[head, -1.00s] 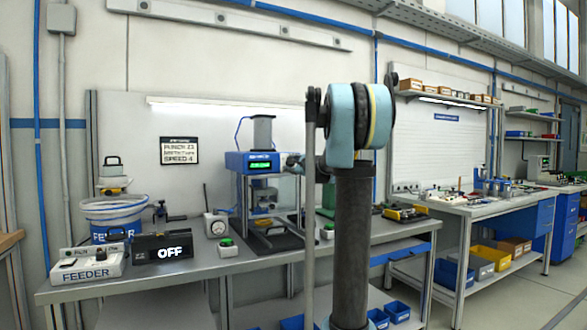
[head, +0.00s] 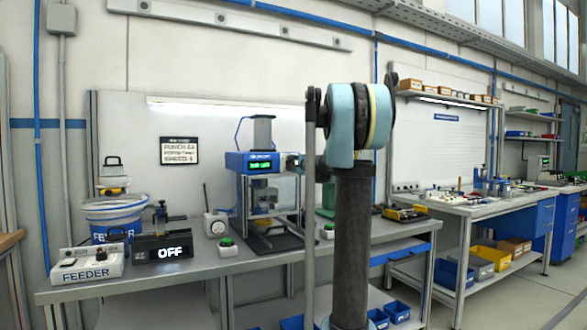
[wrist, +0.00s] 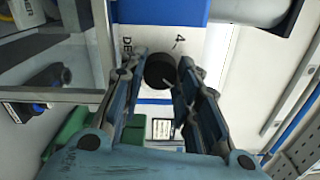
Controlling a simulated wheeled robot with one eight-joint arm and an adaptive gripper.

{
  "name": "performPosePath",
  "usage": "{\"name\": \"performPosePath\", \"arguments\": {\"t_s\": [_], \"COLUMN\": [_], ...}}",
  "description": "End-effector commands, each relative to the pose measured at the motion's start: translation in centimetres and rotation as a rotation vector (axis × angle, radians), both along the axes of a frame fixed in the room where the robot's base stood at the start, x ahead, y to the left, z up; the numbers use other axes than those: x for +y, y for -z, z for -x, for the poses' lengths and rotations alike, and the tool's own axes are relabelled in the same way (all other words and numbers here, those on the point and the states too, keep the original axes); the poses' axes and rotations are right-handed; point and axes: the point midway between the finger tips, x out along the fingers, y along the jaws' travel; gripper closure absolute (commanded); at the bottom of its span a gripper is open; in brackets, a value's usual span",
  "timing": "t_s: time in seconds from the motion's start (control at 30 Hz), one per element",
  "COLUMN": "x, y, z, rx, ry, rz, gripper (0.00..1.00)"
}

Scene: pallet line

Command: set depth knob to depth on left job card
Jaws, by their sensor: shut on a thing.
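The press (head: 262,162) stands on the bench with a blue head and a lit green display, too small to read. The depth knob (wrist: 160,72) is a round black knob on a white panel beside the press's blue body, with partly hidden lettering starting "DE" and a "4" near it. My gripper (wrist: 160,66) has its fingers on either side of the knob and is shut on it.
A feeder box (head: 87,265), a black box reading OFF (head: 162,248) and a blue-and-white bowl (head: 113,215) stand at the bench's left. A metal frame post (wrist: 103,45) is close left of my gripper.

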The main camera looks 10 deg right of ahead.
Motion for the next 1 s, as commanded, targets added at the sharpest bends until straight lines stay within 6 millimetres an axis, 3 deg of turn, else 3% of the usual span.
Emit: {"name": "performPosePath", "arguments": {"t_s": [0.5,1.0], "x": [0.01,-0.05], "y": [0.27,0.28], "z": [0.17,0.16], "rx": [-0.143,-0.214], "ry": [0.000,0.000], "rz": [0.447,0.667], "gripper": [0.95,0.95]}}
